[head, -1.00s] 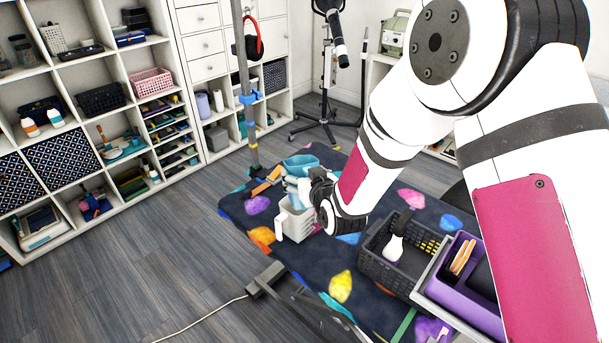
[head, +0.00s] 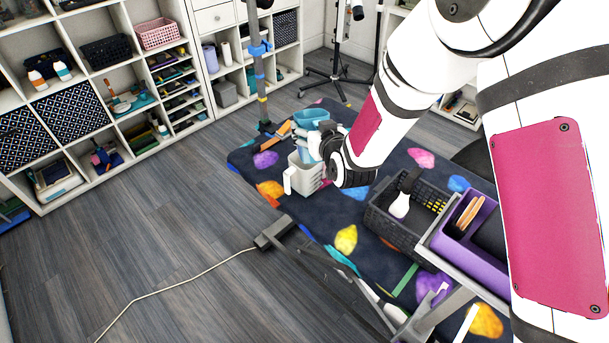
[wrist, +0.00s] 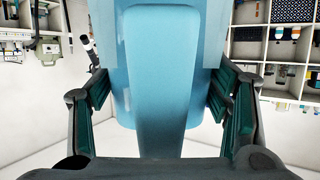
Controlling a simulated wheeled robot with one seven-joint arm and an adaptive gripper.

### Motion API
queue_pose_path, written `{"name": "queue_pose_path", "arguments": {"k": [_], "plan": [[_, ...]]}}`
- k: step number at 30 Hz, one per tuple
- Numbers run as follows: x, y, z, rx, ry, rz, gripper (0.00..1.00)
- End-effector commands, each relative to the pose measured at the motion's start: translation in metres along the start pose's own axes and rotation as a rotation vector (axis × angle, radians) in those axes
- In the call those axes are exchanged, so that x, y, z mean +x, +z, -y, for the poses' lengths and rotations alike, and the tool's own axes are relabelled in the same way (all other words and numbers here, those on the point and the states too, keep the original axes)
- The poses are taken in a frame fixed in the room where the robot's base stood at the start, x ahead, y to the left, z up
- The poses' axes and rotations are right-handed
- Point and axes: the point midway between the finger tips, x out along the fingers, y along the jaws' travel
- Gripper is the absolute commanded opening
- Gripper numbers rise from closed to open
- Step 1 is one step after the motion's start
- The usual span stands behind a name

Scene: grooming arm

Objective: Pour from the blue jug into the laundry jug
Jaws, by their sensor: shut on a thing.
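The blue jug (head: 312,116) is held above the pale grey laundry jug (head: 305,177) in the head view. My gripper (head: 318,146) is shut on the blue jug, coming in from the right. In the wrist view the blue jug (wrist: 160,60) fills the middle, with a finger of my gripper (wrist: 162,100) on each side of it. The laundry jug stands on the dark spotted surface, its handle toward the left. Its mouth is partly hidden by the blue jug and my gripper. I cannot tell whether liquid is flowing.
A dark basket (head: 386,222) holding a white bottle (head: 400,206) and a purple bin (head: 474,262) stand to the right. A grey pole (head: 255,70) rises behind the jugs. An orange-handled tool (head: 281,133) lies behind them. Open floor lies left.

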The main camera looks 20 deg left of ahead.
Motion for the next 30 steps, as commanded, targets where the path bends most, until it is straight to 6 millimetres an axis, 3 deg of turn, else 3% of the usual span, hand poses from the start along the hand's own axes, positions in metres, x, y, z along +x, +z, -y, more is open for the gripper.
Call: {"name": "queue_pose_path", "arguments": {"k": [30], "plan": [[-0.0015, -0.0032, 0.0, 0.0, 0.0, 0.088, 0.33]]}}
